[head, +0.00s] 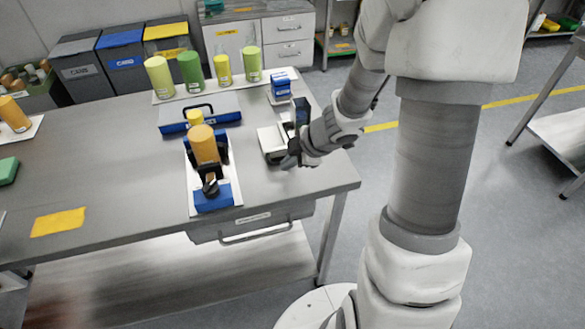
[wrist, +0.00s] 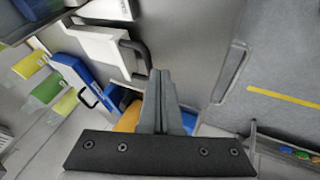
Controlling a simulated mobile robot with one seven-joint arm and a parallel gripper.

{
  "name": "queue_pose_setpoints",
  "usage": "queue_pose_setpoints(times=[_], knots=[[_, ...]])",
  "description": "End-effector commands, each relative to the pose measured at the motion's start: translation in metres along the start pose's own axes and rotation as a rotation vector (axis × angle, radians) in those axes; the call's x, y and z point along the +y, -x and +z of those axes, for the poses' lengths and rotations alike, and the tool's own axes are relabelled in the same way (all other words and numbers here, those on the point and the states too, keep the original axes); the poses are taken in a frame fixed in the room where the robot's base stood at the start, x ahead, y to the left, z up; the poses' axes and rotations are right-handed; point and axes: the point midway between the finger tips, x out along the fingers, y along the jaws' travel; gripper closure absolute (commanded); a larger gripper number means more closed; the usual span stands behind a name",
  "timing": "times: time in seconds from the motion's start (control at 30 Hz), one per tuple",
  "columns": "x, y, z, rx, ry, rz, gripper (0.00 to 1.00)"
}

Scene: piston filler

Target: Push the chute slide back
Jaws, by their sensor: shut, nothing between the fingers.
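The chute slide appears to be the white block (head: 271,144) near the right edge of the grey table, beside my gripper (head: 291,158). In the wrist view it looks like a white slab (wrist: 100,47) with a dark bar handle (wrist: 136,58) at its right end. My gripper (wrist: 160,74) is shut and empty, its fingertips close to the right of the handle. I cannot tell whether they touch it. In the head view the handle and fingertips are partly hidden by my wrist.
The piston filler (head: 206,160) with its orange cylinder stands left of the slide. Several green and yellow cylinders (head: 190,71) stand at the back. The table's right edge (head: 335,155) is close to my arm.

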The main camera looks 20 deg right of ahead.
Motion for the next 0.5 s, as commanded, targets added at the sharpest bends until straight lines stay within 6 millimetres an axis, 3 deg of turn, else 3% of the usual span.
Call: queue_pose_setpoints(times=[0.5], knots=[[0.0075,-0.0025,-0.0005,0.0,0.0,-0.001,1.0]])
